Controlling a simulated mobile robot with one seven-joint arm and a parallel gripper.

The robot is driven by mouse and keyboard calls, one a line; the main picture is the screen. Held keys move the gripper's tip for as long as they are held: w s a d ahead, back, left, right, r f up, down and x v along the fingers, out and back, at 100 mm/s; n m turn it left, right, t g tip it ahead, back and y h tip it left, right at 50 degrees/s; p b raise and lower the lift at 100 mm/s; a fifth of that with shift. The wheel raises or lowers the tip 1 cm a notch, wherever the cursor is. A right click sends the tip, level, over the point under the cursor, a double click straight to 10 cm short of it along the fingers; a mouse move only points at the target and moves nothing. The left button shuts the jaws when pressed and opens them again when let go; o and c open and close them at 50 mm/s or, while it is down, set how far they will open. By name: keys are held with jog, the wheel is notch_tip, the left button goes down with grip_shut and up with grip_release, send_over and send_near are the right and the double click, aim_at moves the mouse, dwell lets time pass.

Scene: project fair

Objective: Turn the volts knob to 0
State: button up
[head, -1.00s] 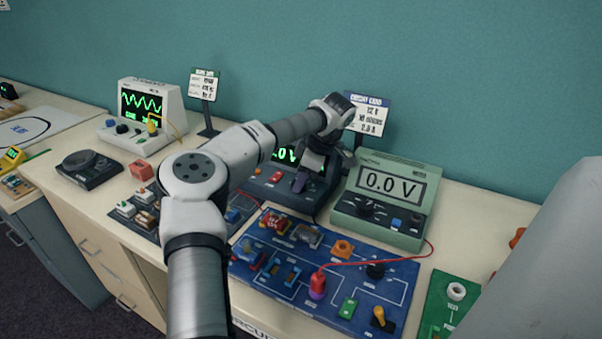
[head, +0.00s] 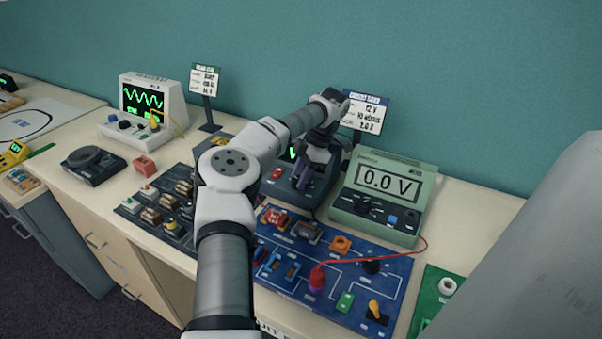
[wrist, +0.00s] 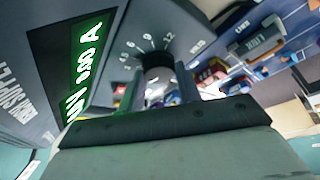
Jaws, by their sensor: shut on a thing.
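The dark bench supply (head: 322,190) stands against the wall, with its green display mostly hidden behind my arm in the head view. In the wrist view its display (wrist: 82,70) glows green at an angle; I cannot read the volts value. My gripper (head: 303,180) is at the supply's front panel. In the wrist view my gripper (wrist: 158,92) is shut on this knob.
A green meter (head: 384,195) reading 0.0 V stands right of the supply. A blue circuit board (head: 330,262) with plugs and a red lead lies in front. A sign (head: 367,112) stands behind. An oscilloscope (head: 145,112) is at the left.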

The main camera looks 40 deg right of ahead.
jog(key=o, duration=1)
jog(key=shift+c, duration=0.2)
jog(key=v, duration=1.3)
jog(key=shift+d+r+b, duration=0.25)
jog(key=shift+r+b, duration=0.1)
jog(key=shift+s, duration=0.15)
